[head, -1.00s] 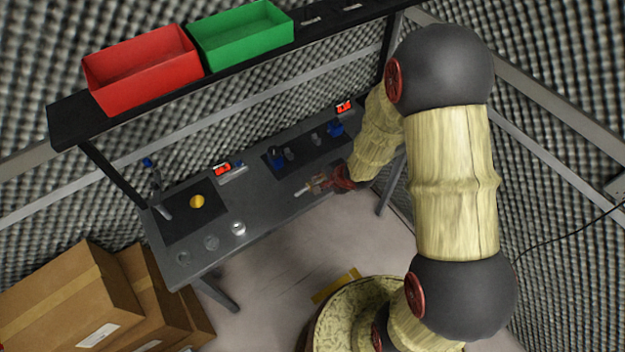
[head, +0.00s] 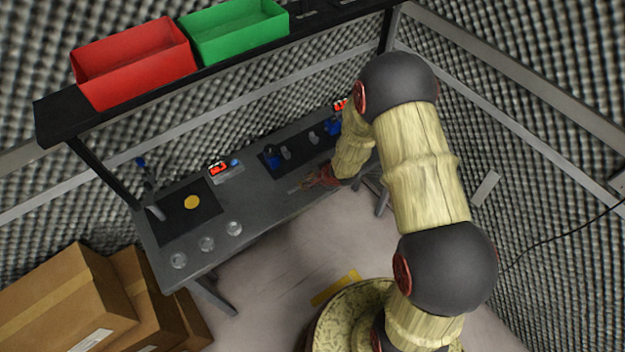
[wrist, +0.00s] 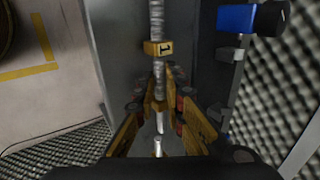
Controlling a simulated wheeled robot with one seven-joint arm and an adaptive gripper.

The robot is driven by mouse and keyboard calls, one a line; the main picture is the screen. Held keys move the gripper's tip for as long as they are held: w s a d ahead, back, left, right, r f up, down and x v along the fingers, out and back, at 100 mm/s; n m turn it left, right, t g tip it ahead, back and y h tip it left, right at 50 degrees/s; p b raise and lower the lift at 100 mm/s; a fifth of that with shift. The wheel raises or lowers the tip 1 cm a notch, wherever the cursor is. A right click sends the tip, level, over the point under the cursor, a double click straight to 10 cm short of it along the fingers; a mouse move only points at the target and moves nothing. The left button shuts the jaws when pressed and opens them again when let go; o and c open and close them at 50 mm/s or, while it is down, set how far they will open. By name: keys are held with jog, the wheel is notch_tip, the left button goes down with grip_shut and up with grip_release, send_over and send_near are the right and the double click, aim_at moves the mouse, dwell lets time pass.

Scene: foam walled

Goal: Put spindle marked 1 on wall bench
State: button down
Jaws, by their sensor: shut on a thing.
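A silvery rod-like spindle carries a yellow block (wrist: 158,48) with a dark mark that looks like a 1 turned on its side. My gripper (wrist: 158,108) is shut around the spindle's shaft, just below the block in the wrist view. In the head view, my gripper (head: 316,179) is at the front edge of the dark grey wall bench (head: 262,203). The spindle is mostly hidden there by the fingers. I cannot tell whether it touches the bench top.
On the bench are a yellow disc (head: 192,202) on a black mat, several clear round pieces (head: 207,243), and blue devices (head: 272,157) on a black mat. A shelf above holds red (head: 135,62) and green (head: 235,30) bins. Cardboard boxes (head: 70,300) stand left.

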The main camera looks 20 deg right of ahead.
jog(key=shift+f, duration=0.4)
jog(key=shift+s+f, duration=0.1)
jog(key=c, duration=1.9)
grip_release()
jog(key=shift+f, duration=0.1)
